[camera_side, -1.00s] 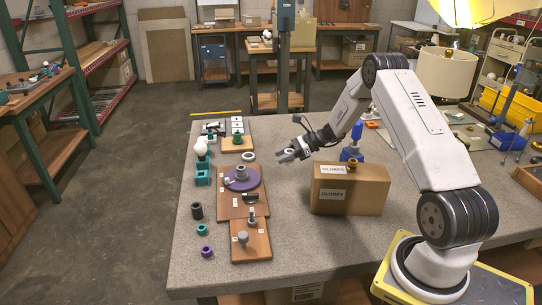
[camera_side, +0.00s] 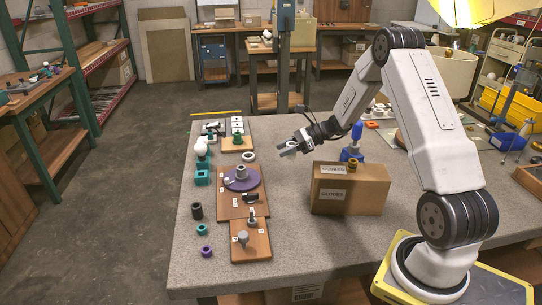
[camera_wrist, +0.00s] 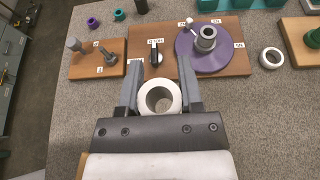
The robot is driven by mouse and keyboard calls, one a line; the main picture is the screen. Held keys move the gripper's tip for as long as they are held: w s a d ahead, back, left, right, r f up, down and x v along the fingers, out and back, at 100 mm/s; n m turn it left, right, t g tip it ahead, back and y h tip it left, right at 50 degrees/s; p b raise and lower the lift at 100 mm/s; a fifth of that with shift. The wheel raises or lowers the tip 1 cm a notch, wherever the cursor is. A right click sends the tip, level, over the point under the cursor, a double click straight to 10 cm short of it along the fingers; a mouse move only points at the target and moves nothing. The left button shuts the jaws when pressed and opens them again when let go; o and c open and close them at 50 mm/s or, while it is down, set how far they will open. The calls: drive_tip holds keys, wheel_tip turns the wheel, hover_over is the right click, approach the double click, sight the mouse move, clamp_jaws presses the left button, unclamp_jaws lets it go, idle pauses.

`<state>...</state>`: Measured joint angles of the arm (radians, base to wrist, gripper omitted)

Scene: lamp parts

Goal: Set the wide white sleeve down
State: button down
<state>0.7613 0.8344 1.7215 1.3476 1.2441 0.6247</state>
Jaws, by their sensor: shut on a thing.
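The wide white sleeve (camera_wrist: 175,98) is a short, thick-walled white ring with an open bore. My gripper (camera_wrist: 160,92) is shut on it, one finger on each side, with the bore facing the wrist camera. In the side view my gripper (camera_side: 284,148) holds it above the grey bench, left of the blue-handled tool and behind the cardboard box. The sleeve is small and hard to make out there. Bare bench shows around it in the wrist view.
A wooden board with a purple disc (camera_side: 238,185) and grey collar stands to the left. A second white ring (camera_side: 248,157) lies on the bench near it. The cardboard box (camera_side: 349,190) and the blue-handled tool (camera_side: 356,134) stand right of my gripper. Bench between board and box is clear.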

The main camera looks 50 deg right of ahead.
drive_tip(key=s+a+m+t+h, duration=0.1)
drive_tip(key=s+a+m+h, duration=0.1)
drive_tip(key=s+a, duration=1.2)
hover_over(298, 241)
wheel_tip(298, 241, down, 7)
idle(0.5)
drive_tip(key=shift+f, duration=1.9)
drive_tip(key=shift+f, duration=2)
drive_tip(key=shift+f, duration=0.1)
